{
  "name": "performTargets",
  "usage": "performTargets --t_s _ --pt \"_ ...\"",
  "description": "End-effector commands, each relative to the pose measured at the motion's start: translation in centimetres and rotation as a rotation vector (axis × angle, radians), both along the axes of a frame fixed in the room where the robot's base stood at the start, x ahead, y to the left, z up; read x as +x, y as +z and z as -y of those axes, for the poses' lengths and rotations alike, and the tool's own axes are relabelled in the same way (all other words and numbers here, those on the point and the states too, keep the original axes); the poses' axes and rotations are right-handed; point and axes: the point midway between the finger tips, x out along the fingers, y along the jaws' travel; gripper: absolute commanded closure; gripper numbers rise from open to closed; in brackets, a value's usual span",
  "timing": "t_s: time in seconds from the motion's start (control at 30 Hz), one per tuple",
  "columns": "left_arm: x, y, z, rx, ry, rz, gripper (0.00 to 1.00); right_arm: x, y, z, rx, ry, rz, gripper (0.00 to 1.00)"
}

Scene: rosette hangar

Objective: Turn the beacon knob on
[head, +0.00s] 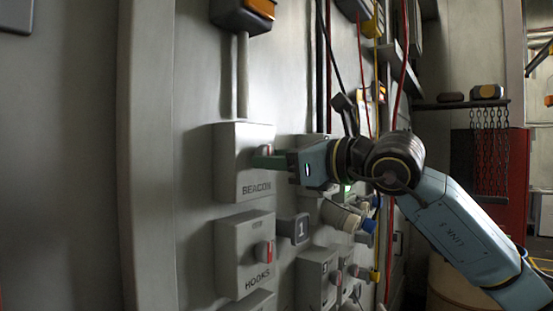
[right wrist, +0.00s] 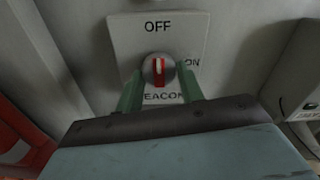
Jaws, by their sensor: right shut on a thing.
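The beacon box (head: 230,170) is a grey wall box with BEACON lettered on its lower face. In the right wrist view its plate (right wrist: 190,30) carries OFF at the top and ON at the right. The beacon knob (right wrist: 158,69) is round and dark with a red and white bar, which stands about vertical, toward OFF. My right gripper (head: 262,162) reaches the box from the right, and its green fingers (right wrist: 160,87) are shut on the knob from both sides. In the head view the fingers hide most of the knob. My left gripper is not in view.
A hooks box (head: 240,270) with its own red knob is mounted just below. An orange-lensed lamp housing (head: 235,14) is above, joined by a conduit.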

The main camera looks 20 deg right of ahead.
Motion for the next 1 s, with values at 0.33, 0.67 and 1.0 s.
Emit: performTargets --t_s 0.33,0.67,1.0 --pt "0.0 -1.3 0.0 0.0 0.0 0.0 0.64 0.0 -0.2 -0.1 0.063 0.001 -0.047 0.85" --pt "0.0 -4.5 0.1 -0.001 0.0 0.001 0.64 -0.1 -0.3 -0.2 0.267 0.002 -0.204 0.85" --pt "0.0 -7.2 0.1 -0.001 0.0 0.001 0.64 -0.2 -0.2 -0.2 0.522 0.002 -0.404 0.85"
